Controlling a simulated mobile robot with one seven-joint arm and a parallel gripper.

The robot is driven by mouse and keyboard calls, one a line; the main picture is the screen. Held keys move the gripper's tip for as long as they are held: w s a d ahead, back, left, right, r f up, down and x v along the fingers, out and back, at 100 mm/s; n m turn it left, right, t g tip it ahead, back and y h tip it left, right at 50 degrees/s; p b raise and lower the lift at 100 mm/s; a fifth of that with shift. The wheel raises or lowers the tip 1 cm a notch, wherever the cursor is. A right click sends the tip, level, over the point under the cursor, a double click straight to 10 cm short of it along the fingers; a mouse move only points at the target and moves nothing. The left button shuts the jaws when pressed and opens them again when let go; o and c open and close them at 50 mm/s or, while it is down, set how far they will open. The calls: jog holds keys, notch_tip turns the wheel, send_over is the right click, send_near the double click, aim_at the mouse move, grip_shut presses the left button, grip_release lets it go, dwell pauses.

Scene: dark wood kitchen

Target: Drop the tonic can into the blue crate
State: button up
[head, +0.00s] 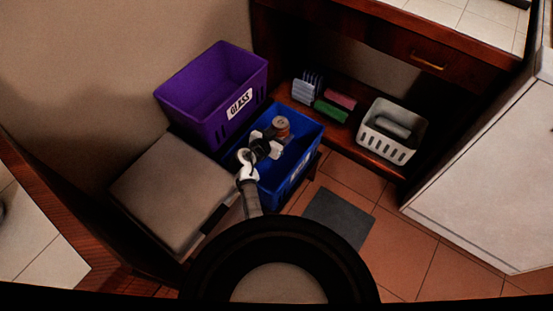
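The blue crate (308,134) stands on the floor side in the middle of the head view, with a white label on its front, partly covered by my arm. A can (281,125) with a reddish-brown side and a grey top, which looks like the tonic can, shows over the crate's opening. My gripper (273,138) is over the crate, right at the can. The fingertips are small and partly hidden, so I cannot tell whether they grip the can or whether it touches the crate's floor.
A purple crate labelled GLASS (210,85) stands behind left. A grey-lidded bin (168,190) is at left. A low wooden shelf holds sponges (334,106) and a white basket (386,150). A dark mat (338,218) lies on the tiled floor. A white cabinet (490,165) is at right.

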jog(key=o, duration=1.1)
notch_tip(320, 180, up, 20)
